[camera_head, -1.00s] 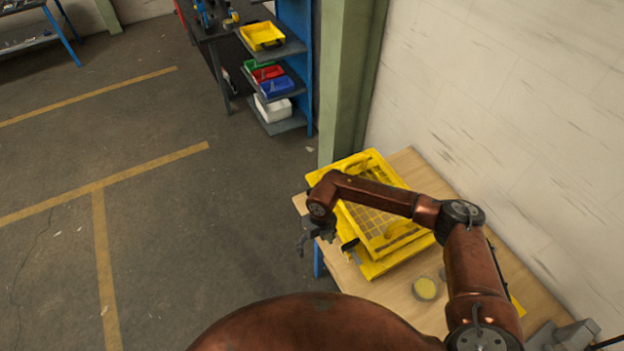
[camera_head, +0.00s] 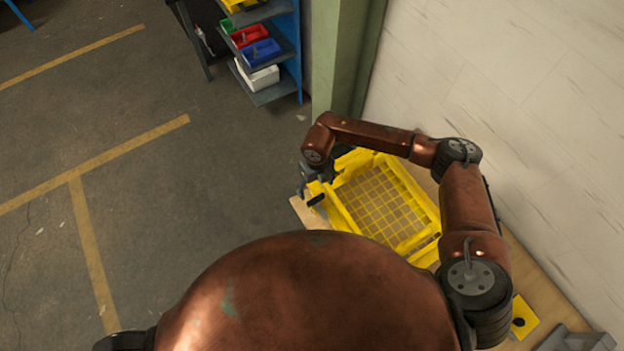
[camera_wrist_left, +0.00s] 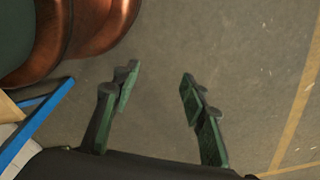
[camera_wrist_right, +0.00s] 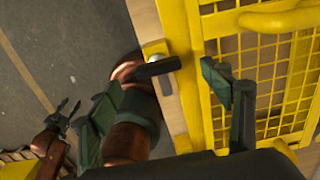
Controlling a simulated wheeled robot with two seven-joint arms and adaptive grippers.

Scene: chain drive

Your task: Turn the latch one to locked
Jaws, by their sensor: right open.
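A yellow frame with a mesh panel (camera_head: 385,203) lies on the wooden table. A black latch handle (camera_head: 316,200) sticks out at its left edge. In the right wrist view the latch handle (camera_wrist_right: 157,68) shows beside the yellow frame, on a small yellow plate with a silver pivot. My right gripper (camera_head: 304,184) is open beside the latch. In the right wrist view its fingers (camera_wrist_right: 157,88) stand apart on either side of the handle; I cannot tell whether they touch it. My left gripper (camera_wrist_left: 158,78) is open and empty above the floor.
The wooden table (camera_head: 533,262) continues to the right along the white wall (camera_head: 520,90). A green pillar (camera_head: 340,60) stands behind it. A blue shelf with coloured bins (camera_head: 262,52) is at the back. Open floor (camera_head: 150,220) lies to the left.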

